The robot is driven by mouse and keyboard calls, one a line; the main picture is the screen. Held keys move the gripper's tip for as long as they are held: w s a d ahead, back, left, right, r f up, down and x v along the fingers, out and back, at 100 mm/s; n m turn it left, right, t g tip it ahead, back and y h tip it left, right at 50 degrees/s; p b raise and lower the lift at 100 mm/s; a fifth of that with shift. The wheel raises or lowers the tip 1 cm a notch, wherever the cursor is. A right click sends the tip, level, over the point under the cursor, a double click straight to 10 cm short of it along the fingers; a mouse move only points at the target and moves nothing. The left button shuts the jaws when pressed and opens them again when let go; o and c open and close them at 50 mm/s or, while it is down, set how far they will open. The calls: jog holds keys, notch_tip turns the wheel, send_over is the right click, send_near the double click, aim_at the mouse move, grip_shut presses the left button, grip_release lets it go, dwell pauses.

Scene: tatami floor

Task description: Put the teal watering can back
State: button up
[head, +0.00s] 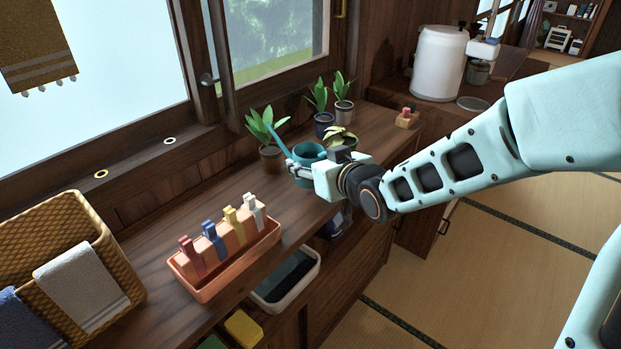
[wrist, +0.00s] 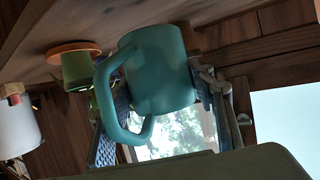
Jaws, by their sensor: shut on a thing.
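The teal watering can (head: 308,152) is at the counter among the potted plants, its spout pointing up and left in the head view. My gripper (head: 303,173) is shut on it. In the wrist view the can (wrist: 165,65) sits between my two fingers (wrist: 165,105), with its handle loop toward the camera. I cannot tell whether its base touches the wooden counter (head: 215,205). My gripper hides part of the can in the head view.
Potted plants stand close by: one left of the can (head: 271,157), others behind (head: 323,122) and beside it (head: 341,137). An orange tray with colored pegs (head: 225,262), a wicker basket (head: 125,268) and a white canister (head: 438,65) flank the area. A window (head: 270,40) is behind.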

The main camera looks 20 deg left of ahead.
jog(key=shift+w+a+f+b, duration=0.15)
jog(key=shift+f+b, duration=0.3)
jog(key=shift+f, duration=1.25)
jog(key=shift+f, duration=0.15)
jog(key=o, duration=1.3)
jog(key=shift+o, duration=0.2)
